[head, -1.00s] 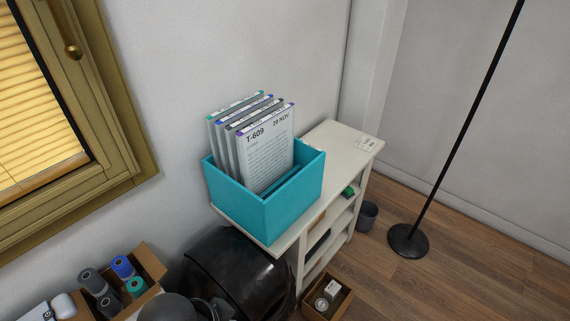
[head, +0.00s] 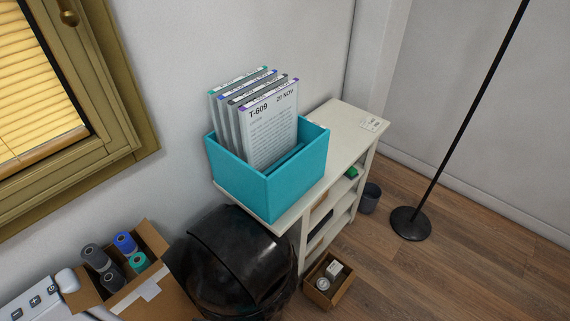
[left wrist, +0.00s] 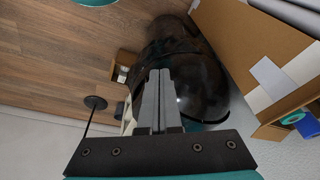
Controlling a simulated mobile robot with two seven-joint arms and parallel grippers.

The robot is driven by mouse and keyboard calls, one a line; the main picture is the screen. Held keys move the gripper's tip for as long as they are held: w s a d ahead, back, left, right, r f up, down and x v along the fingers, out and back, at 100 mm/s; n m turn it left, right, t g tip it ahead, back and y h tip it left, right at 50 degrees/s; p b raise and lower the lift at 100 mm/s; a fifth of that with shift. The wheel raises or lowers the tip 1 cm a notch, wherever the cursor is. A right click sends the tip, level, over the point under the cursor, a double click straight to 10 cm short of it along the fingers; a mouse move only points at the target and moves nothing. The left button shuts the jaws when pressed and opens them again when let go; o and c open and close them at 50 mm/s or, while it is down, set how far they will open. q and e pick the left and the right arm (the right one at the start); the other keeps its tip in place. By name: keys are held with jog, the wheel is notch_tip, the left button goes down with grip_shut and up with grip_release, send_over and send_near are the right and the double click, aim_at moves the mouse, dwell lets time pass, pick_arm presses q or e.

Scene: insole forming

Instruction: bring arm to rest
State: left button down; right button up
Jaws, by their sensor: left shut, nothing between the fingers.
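My left gripper (left wrist: 158,100) shows in the left wrist view. Its two grey fingers are closed together with nothing between them. Beyond the fingers are a glossy black bin (left wrist: 195,75) and a cardboard box (left wrist: 285,58). Neither gripper shows in the head view. My right gripper is in neither view.
A teal box (head: 290,180) with several upright document sleeves (head: 268,130) stands on a white shelf unit (head: 340,125). The black bin (head: 230,265) and a cardboard box of rolls (head: 150,290) stand before it. A floor lamp (head: 410,222) stands right, with bare floor around it.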

pick_arm(q)
jog(key=s+f+b, duration=0.1)
jog(key=s+f, duration=0.2)
jog(key=f, duration=0.5)
jog(key=s+f+b, duration=0.1)
jog(key=s+f, duration=0.2)
jog(key=f, duration=0.5)
jog(key=s+a+f+g+b, duration=0.1)
jog(key=s+a+f+b, duration=0.1)
jog(key=s+f, duration=0.9)
jog(key=shift+s+a+g, duration=0.25)
jog(key=shift+a+g, duration=0.15)
jog(key=shift+a, duration=0.05)
